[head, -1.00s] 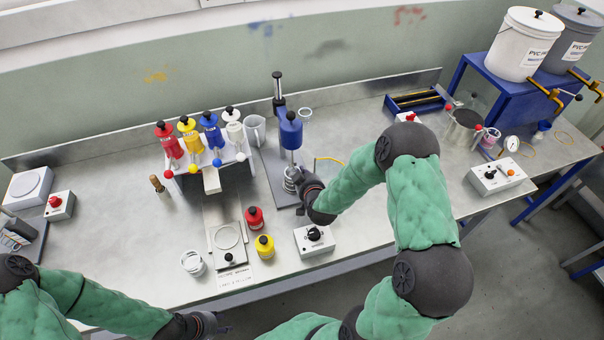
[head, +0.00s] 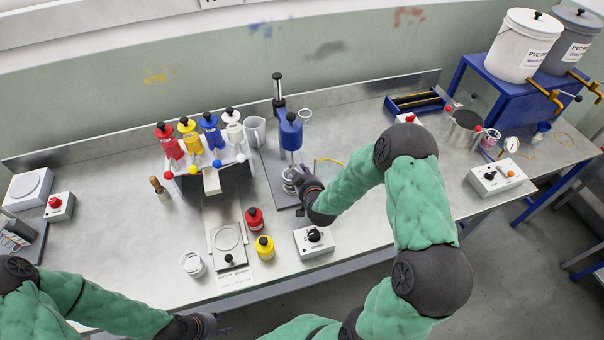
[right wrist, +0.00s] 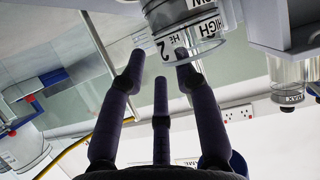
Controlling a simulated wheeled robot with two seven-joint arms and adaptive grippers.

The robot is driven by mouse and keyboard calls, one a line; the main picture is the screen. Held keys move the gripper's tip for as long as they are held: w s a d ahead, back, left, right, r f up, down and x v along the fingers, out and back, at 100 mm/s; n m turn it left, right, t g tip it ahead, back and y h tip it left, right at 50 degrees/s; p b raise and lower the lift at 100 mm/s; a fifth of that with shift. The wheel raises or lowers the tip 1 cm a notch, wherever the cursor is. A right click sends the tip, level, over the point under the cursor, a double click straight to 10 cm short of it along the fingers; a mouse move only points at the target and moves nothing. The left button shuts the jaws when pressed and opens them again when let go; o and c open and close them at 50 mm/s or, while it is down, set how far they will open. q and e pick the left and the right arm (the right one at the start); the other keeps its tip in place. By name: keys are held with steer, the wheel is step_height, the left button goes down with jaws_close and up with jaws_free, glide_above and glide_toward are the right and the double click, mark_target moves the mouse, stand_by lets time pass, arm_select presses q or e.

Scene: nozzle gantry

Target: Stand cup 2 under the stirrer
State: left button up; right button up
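Cup 2 (head: 289,186), a small clear cup, stands on the stirrer's base plate below the blue stirrer head (head: 291,132). Its label with a "2" shows in the right wrist view (right wrist: 190,38). My right gripper (head: 298,180) is beside the cup on its right. In the right wrist view its fingers (right wrist: 160,56) are spread, with the cup just beyond the tips and one tip overlapping it. I cannot tell whether they touch. My left gripper (head: 212,324) is low over the table's front edge; its fingers are too small to read.
Another cup (head: 192,264) stands at the front left. The nozzle rack (head: 208,165) is left of the stirrer.

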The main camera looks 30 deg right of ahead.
steer(key=p+v, duration=0.1)
steer(key=v, duration=1.1)
